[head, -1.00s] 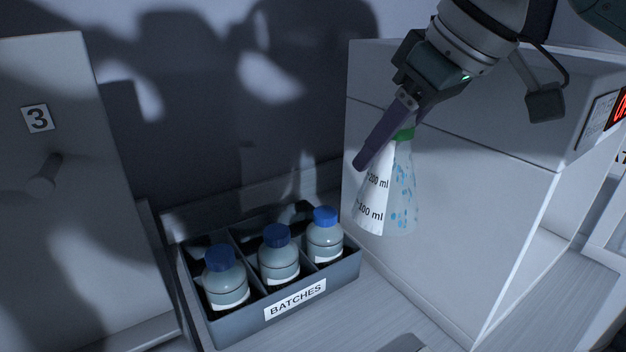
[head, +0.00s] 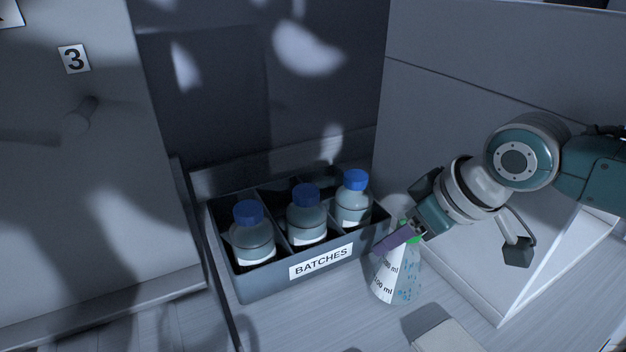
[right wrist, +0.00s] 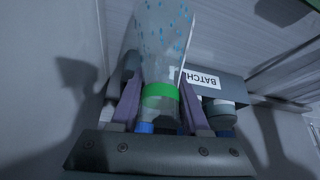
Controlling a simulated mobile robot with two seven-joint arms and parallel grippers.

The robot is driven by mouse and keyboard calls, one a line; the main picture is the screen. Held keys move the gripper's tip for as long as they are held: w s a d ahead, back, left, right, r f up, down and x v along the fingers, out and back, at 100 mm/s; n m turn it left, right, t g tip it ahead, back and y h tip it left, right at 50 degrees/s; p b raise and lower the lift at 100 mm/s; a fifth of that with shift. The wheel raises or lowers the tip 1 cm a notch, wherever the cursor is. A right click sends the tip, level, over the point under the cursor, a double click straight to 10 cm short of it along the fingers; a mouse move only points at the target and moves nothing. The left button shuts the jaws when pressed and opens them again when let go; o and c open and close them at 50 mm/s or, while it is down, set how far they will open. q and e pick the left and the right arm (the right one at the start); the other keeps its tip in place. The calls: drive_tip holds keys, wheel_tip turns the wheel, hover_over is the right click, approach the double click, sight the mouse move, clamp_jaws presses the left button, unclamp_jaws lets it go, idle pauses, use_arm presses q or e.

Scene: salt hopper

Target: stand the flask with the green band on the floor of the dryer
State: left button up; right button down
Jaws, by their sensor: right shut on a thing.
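The flask with the green band (head: 405,287) is clear, with blue specks and a white volume label. My right gripper (head: 393,241) is shut on it at the green neck band, with purple fingers on both sides in the right wrist view (right wrist: 160,100). The flask is nearly upright, low over the bench at the right end of the bottle crate; whether its base touches the bench I cannot tell. A large pale box (head: 450,110), likely the dryer, stands behind and right, with a bright opening at its lower right partly hidden by my arm. My left gripper is not in view.
The dark BATCHES crate (head: 257,287) holds several blue-capped bottles close to the flask's left. A grey block (head: 450,336) lies on the bench at the front. A pale door marked 3 (head: 120,190) stands at the left.

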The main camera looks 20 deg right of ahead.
drive_tip(key=shift+f, duration=0.3)
drive_tip(key=shift+f, duration=0.1)
drive_tip(key=shift+c, duration=2)
unclamp_jaws()
